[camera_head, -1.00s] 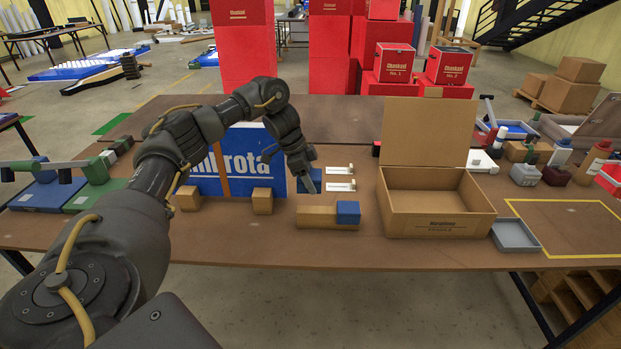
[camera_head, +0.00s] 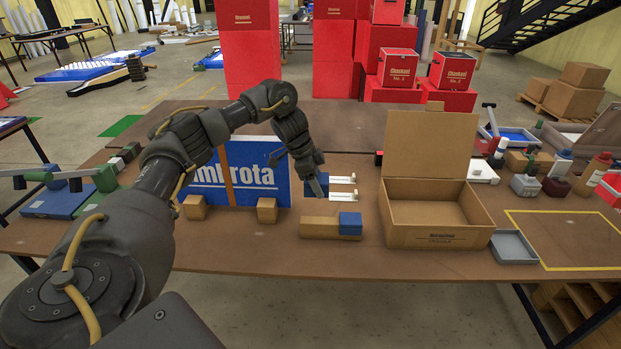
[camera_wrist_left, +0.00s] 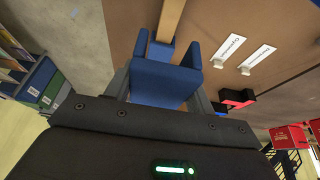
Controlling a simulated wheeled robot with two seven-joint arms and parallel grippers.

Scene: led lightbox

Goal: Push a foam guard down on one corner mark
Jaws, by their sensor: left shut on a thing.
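My left gripper (camera_head: 320,188) is shut on a blue foam guard (camera_wrist_left: 165,78), which fills the space between its fingers in the left wrist view. In the head view the guard is partly hidden behind the fingers, just right of the blue and white sign panel (camera_head: 262,181). A second blue block (camera_head: 350,223) sits at the right end of a wooden bar (camera_head: 318,227) on the table in front of the gripper. The bar also shows beyond the held guard in the left wrist view (camera_wrist_left: 172,18). I cannot make out a corner mark. My right gripper is not in view.
Two white labelled strips (camera_head: 343,180) lie right of the gripper. An open cardboard box (camera_head: 436,238) and a grey tray (camera_head: 514,247) stand farther right. Bottles (camera_head: 594,172) crowd the right end. Wooden feet (camera_head: 267,209) stand before the panel. The table front is clear.

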